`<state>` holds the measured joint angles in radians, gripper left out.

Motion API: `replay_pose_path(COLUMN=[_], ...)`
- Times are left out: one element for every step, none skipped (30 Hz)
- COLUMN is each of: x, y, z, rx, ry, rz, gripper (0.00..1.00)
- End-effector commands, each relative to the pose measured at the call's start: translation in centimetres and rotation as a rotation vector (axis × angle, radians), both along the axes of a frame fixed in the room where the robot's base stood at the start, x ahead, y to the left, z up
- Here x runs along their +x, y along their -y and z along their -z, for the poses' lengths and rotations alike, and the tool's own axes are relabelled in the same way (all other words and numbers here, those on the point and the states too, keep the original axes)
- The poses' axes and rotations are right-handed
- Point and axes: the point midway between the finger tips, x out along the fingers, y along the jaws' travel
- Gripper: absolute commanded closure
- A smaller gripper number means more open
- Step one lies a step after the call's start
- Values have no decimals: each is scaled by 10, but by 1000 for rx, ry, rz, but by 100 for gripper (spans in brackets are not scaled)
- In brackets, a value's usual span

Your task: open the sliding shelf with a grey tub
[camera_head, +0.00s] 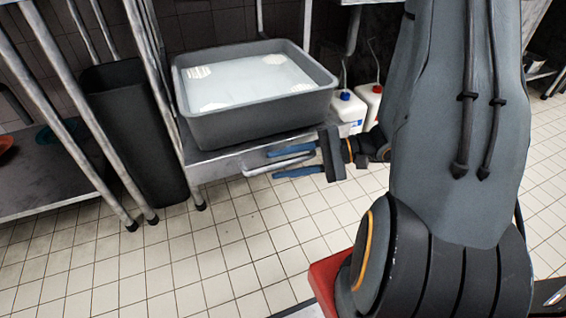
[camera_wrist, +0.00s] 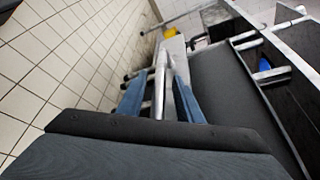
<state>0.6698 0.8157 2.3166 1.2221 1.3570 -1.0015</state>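The grey tub (camera_head: 262,121) holds pale liquid and stands on the metal sliding shelf (camera_head: 213,165) in the head view. A silver bar handle (camera_head: 258,171) runs along the shelf's front. My gripper (camera_head: 271,165) is at this handle, with its two blue fingers apart, one above the bar and one below. In the wrist view the handle (camera_wrist: 160,84) lies between the fingers of my gripper (camera_wrist: 159,88), with gaps visible beside it. The tub's dark side (camera_wrist: 225,85) fills the right of the wrist view. My gripper hides part of the handle's right end.
A dark bin (camera_head: 137,135) stands left of the shelf, beside a metal table (camera_head: 45,182). White bottles with a blue cap (camera_head: 347,107) and a red cap (camera_head: 370,98) are right of the tub. The tiled floor (camera_head: 200,255) in front of the shelf is clear.

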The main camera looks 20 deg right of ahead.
Motion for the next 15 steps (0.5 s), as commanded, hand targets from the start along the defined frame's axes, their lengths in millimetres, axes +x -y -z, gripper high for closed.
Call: replay_pose_path(x=[0, 0, 0, -1, -1, -2, -3, -4, -6, -8, -10, -12, -13, -15, -17], y=[0, 0, 1, 2, 4, 8, 12, 16, 22, 26, 31, 38, 43, 47, 52], z=[0, 0, -1, -1, -2, -3, -4, -5, -6, -8, -9, -10, -11, -12, -13], rx=[0, 0, 0, 0, 0, 0, 0, 0, 0, -1, -1, -1, -2, -2, -2], ry=[0, 0, 0, 0, 0, 1, 2, 2, 2, 2, 2, 2, 2, 2, 1], rz=[0, 0, 0, 1, 1, 3, 3, 3, 5, 4, 4, 4, 5, 5, 4], gripper=[68, 68, 68, 68, 68, 68, 68, 68, 68, 68, 68, 68, 68, 68, 68])
